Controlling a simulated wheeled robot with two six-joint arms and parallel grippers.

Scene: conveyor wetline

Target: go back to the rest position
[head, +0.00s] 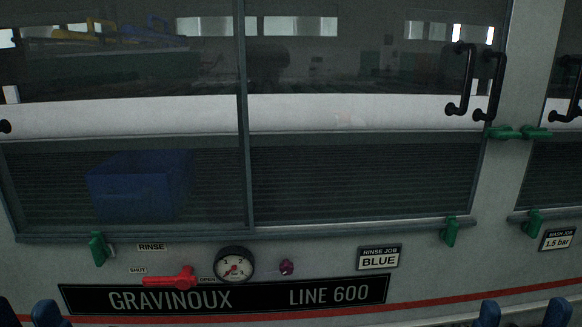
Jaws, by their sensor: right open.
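My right gripper (523,314) shows at the bottom right edge of the head view. Its two blue fingertips stand apart with nothing between them, so it is open. My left gripper (28,314) shows at the bottom left corner. Its blue fingertips are partly cut off by the frame, with a gap between them and nothing seen in it. Both grippers are low in front of the machine and look clear of its controls. The rest of both arms is out of view.
The grey machine front has glazed doors with black handles (462,80) and green latches (98,249). A blue crate (130,190) is behind the glass. Below are a red lever (170,279) extending left, a gauge (234,265), a purple knob (286,267) and a BLUE rinse-job sign (379,257).

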